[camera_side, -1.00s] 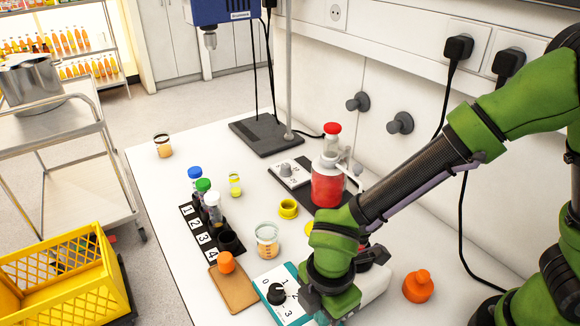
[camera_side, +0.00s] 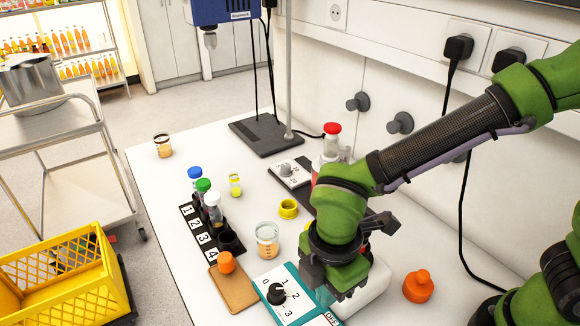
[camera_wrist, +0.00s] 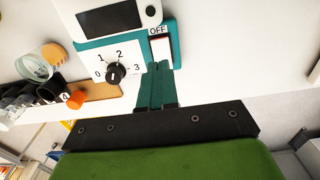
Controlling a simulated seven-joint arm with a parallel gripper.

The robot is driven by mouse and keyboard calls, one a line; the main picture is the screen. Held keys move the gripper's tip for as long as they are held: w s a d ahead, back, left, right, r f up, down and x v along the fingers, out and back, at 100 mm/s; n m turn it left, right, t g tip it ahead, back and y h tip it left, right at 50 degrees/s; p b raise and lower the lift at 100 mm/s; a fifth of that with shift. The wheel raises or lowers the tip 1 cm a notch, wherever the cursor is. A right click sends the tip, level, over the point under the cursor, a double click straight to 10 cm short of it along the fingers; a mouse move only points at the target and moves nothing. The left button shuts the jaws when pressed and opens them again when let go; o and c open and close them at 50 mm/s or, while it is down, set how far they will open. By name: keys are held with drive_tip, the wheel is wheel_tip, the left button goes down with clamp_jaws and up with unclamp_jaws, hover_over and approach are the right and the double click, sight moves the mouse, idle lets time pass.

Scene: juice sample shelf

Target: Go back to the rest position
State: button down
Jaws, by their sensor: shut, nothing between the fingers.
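My gripper (camera_side: 326,296) hangs low over the teal-edged device with a dial, fingers pointing down. In the wrist view my gripper's fingers (camera_wrist: 157,72) are together with nothing between them. They show just below the device's switch marked OFF (camera_wrist: 160,48); I cannot tell whether they touch the device. The black dial knob (camera_side: 276,293) stands on the white panel marked 0 to 3, left of the gripper. It also shows in the wrist view (camera_wrist: 115,73), pointing up near 2. My wrist hides part of the device.
A rack numbered 1 to 4 (camera_side: 186,210) holds capped vials. A red-capped flask (camera_side: 331,141) is partly behind my arm. The table's left side has free room.

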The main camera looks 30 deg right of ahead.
drive_tip(key=w+d+r+m+t+y, duration=0.2)
drive_tip(key=w+d+r+m, duration=0.3)
drive_tip(key=m, duration=0.4)
drive_tip(key=w+d+r+m+t+y, duration=0.1)
drive_tip(key=w+d+r+m+t, duration=0.2)
drive_tip(key=d+m, duration=0.45)
drive_tip(key=s+d+r+m+t+h, duration=0.1)
drive_tip(key=s+d+r+m+t, duration=0.1)
drive_tip(key=s+d+r+m, duration=0.3)
drive_tip(key=s+d, duration=0.3)
drive_tip(key=d, duration=0.2)
drive_tip(key=shift+r, duration=0.4)
drive_tip(key=shift+m, duration=0.25)
